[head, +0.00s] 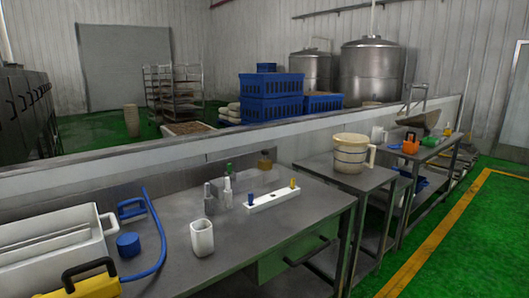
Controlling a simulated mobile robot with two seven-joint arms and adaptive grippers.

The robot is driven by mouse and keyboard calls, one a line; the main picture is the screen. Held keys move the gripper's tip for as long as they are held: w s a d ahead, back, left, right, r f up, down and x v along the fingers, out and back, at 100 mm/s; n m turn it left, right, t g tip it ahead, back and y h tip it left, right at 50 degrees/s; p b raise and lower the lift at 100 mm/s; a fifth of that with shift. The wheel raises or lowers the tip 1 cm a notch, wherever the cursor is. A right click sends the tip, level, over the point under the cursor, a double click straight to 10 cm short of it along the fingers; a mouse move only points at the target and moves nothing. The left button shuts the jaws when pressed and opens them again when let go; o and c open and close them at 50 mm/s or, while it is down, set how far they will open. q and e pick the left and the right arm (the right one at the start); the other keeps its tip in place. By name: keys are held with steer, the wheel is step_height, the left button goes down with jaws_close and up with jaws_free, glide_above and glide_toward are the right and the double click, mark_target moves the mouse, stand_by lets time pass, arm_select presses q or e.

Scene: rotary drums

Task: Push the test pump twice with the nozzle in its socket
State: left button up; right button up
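A pale grey open box (50,243), which may be the test pump's tank, stands at the left end of the metal table and is cut off by the frame edge. A yellow part with a black handle (90,278) is in front of it. A blue hose (160,240) curves over the table beside a blue frame-like part (132,209) and a blue round piece (128,244). A white block (272,200) holds a blue peg (251,196) and a yellow peg (292,183). I cannot tell which part is the nozzle or its socket. Neither gripper shows.
A cream bucket (350,153) is on the side table. The table's front middle is clear. A low wall (130,163) runs behind.

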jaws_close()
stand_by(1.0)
